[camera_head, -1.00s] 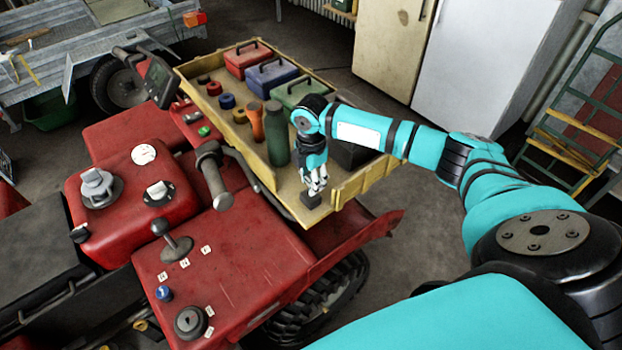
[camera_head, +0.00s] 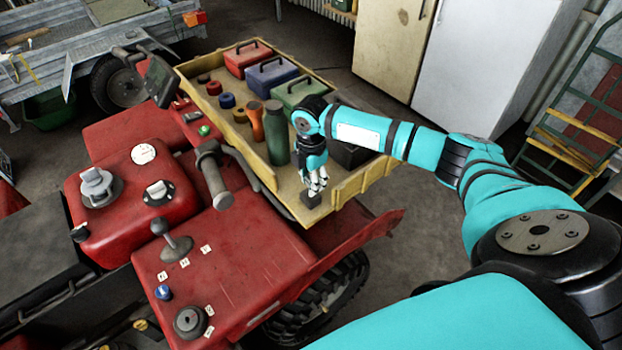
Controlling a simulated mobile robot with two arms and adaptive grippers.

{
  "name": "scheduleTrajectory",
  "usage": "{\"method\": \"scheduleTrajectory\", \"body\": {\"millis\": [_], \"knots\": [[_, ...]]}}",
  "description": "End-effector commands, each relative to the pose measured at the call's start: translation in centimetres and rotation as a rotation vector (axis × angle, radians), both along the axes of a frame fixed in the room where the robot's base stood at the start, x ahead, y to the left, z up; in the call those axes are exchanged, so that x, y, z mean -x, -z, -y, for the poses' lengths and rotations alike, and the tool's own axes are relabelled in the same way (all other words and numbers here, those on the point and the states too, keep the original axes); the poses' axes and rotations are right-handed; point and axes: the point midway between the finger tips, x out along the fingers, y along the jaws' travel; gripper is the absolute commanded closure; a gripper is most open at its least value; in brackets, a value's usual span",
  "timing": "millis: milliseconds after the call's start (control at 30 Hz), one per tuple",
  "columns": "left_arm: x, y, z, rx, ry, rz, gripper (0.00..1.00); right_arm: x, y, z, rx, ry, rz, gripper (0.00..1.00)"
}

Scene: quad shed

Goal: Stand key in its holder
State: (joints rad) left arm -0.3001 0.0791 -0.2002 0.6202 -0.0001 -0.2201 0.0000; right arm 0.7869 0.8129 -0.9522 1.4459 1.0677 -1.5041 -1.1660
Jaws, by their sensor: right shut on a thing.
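My right gripper (camera_head: 315,187) points down over the near right end of the yellow tray (camera_head: 352,183), with its fingers shut. A small dark block (camera_head: 311,200), which looks like the holder, sits on the tray floor right under the fingertips. The key between the fingers is too small and too covered to make out. I cannot tell whether it touches the block or stands in it. My left gripper is not in view.
The red quad (camera_head: 235,255) with levers and knobs lies left and in front.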

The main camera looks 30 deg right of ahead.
Motion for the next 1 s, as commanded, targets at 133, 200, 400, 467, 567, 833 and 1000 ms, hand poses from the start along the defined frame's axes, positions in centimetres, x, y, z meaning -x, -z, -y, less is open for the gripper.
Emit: {"method": "scheduleTrajectory", "body": {"millis": [133,200,400,467,567,833,1000], "knots": [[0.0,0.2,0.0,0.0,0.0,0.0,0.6,0.0,0.5,0.0,-0.001,0.0,0.0,0.9],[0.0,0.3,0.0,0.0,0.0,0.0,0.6,0.0,0.8,0.0,-0.001,-0.001,0.0,0.9],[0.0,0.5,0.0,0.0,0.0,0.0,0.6,0.0,1.4,0.0,-0.001,0.0,-0.001,0.9],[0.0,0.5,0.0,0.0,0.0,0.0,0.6,0.0,1.5,0.0,-0.001,0.0,-0.001,0.9],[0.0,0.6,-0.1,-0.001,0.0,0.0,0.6,0.0,1.8,0.0,-0.001,0.0,-0.001,0.9],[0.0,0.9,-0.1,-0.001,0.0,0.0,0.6,0.0,2.6,0.0,0.0,0.001,0.0,0.9],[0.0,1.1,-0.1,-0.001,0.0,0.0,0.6,0.0,3.0,0.0,0.0,0.0,0.001,0.67]]}}
